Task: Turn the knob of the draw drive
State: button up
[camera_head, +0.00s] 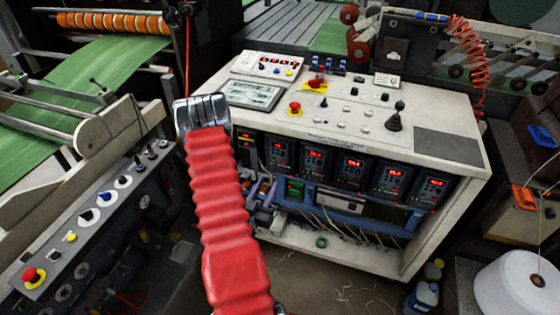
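My gripper (201,111) is a grey metal end on my red sleeved arm. It is in front of the left end of a white control cabinet, and its fingertips are not clear enough to tell open from shut. Several dark drive units with red displays and small knobs sit in a row in the cabinet's front, such as the leftmost (280,153), the middle one (352,168) and the rightmost (432,190). Their labels are too small to read, so I cannot tell which is the draw drive. My gripper is left of the row and does not visibly touch any unit.
The white cabinet top (440,118) carries switches, a black joystick (397,115) and a red stop button (295,107). A grey panel (80,225) with knobs stands at the left. Blue containers (422,296) and a white spool (520,282) stand at lower right. Cables hang under the drives.

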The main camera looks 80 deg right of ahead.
aim_at(282, 156)
jog(key=shift+m, duration=0.3)
jog(key=shift+d, duration=0.1)
jog(key=d, duration=0.9)
jog(key=s+d, duration=0.1)
jog(key=d, duration=0.3)
jog(key=shift+s+d, duration=0.1)
jog(key=shift+d, duration=0.2)
grip_shut()
